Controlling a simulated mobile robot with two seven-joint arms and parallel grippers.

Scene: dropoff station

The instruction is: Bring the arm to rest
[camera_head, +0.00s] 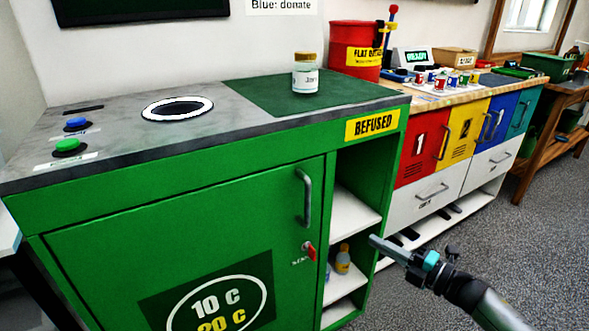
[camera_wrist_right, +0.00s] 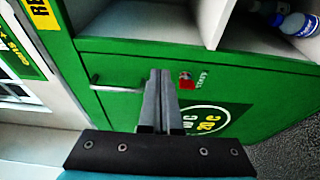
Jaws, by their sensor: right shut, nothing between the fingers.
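My right gripper (camera_head: 378,243) is shut and empty. In the head view it is at the lower right, in front of the open shelves of the green cabinet (camera_head: 130,235), with its arm coming in from the lower right. In the right wrist view the closed fingers (camera_wrist_right: 157,95) point toward the cabinet's green door, between the door handle (camera_wrist_right: 112,84) and the red key (camera_wrist_right: 186,81). I cannot tell the gap to the cabinet. My left gripper is in neither view.
A jar (camera_head: 306,76) stands on the cabinet's dark green mat (camera_head: 262,95). A small bottle (camera_head: 343,259) stands on a lower shelf, and a bottle (camera_wrist_right: 297,23) also shows in the wrist view. A workbench with coloured doors (camera_head: 421,148) stands behind. Grey floor (camera_head: 540,240) is clear at right.

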